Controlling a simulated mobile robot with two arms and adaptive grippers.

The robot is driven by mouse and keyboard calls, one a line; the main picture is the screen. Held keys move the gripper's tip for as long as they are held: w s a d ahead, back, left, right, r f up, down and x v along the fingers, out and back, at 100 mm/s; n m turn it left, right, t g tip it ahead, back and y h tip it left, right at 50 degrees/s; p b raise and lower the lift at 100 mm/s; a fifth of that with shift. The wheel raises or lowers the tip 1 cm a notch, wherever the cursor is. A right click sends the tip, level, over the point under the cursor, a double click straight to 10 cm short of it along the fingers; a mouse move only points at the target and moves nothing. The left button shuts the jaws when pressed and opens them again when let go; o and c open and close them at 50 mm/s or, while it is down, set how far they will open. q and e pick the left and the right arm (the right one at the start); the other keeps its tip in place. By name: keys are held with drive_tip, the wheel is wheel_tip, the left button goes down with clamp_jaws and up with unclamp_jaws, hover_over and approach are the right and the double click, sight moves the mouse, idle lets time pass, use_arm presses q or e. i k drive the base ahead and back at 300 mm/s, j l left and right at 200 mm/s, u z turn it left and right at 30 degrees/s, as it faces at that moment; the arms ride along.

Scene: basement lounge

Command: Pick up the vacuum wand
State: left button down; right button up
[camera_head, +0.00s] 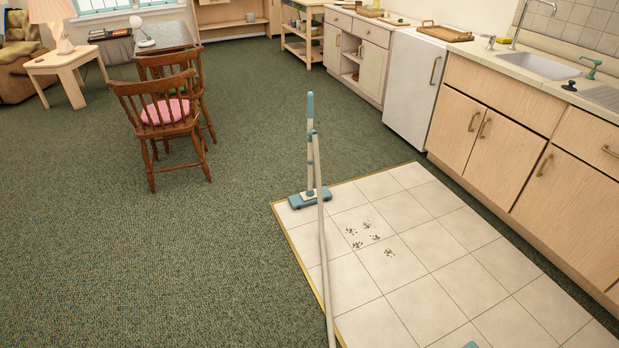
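The vacuum wand (310,168) stands upright near the far left corner of the tiled floor patch. It has a blue-teal grip (310,105) at the top and a flat teal and white floor head (310,197) at the bottom. A long pale tube or hose (324,262) runs from the upper part of the wand down the picture and leaves at the bottom edge. A small teal piece (470,345) shows at the bottom edge, mostly cut off; I cannot tell what it is. Neither of my grippers is in view.
Brown crumbs (373,236) lie on the pale tiles (445,240). Wooden kitchen cabinets (510,145) and a white fridge (414,85) line the right side. Wooden chairs (163,115), one with a pink cushion, stand at upper left. The green carpet (150,260) on the left is clear.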

sight(308, 197)
drive_tip(key=i+j+u, duration=0.1)
drive_tip(key=i+u, duration=0.15)
drive_tip(key=i, duration=0.85)
